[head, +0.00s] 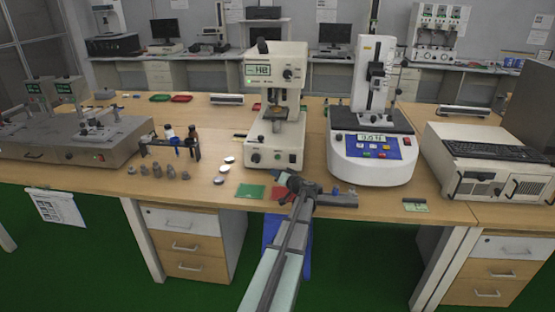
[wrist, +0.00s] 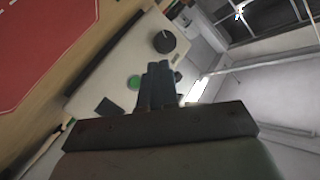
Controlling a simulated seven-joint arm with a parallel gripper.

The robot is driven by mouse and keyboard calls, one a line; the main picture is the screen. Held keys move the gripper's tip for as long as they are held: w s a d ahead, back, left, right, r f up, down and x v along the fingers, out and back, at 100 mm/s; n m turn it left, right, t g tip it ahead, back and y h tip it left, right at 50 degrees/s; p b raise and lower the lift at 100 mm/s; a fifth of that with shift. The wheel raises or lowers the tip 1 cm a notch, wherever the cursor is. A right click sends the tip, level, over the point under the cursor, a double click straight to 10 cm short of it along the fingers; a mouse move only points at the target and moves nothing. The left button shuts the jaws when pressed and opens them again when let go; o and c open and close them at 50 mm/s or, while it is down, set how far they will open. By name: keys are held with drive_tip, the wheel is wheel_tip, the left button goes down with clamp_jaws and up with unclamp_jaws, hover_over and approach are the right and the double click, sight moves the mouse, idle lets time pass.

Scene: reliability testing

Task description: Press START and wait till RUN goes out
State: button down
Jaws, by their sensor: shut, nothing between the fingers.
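A cream hardness tester (head: 275,108) stands on the bench with a lit display reading something like "H2". Its base front carries a green button (head: 255,157) and a dark knob (head: 291,157). In the wrist view the green button (wrist: 134,82) is just left of my fingertips, with the knob (wrist: 165,41) beyond them. My gripper (head: 283,178) is shut and empty, low in front of the tester's base; its fingers (wrist: 158,68) point at the panel. I cannot tell whether they touch it. No START or RUN lettering is readable, and no lit RUN lamp can be made out.
A white test stand (head: 371,150) with a blue button panel is to the right. Small weights (head: 158,171) and a bottle rack are to the left. Green (head: 250,191) and red mats lie at the bench's front edge, near my arm. A keyboard and case (head: 487,160) sit far right.

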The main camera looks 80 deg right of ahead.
drive_tip(key=shift+d, duration=4.15)
drive_tip(key=shift+d, duration=0.15)
drive_tip(key=shift+d, duration=0.25)
drive_tip(key=shift+d, duration=0.35)
drive_tip(key=shift+a, duration=0.8)
drive_tip(key=shift+a, duration=0.15)
drive_tip(key=shift+a, duration=2.35)
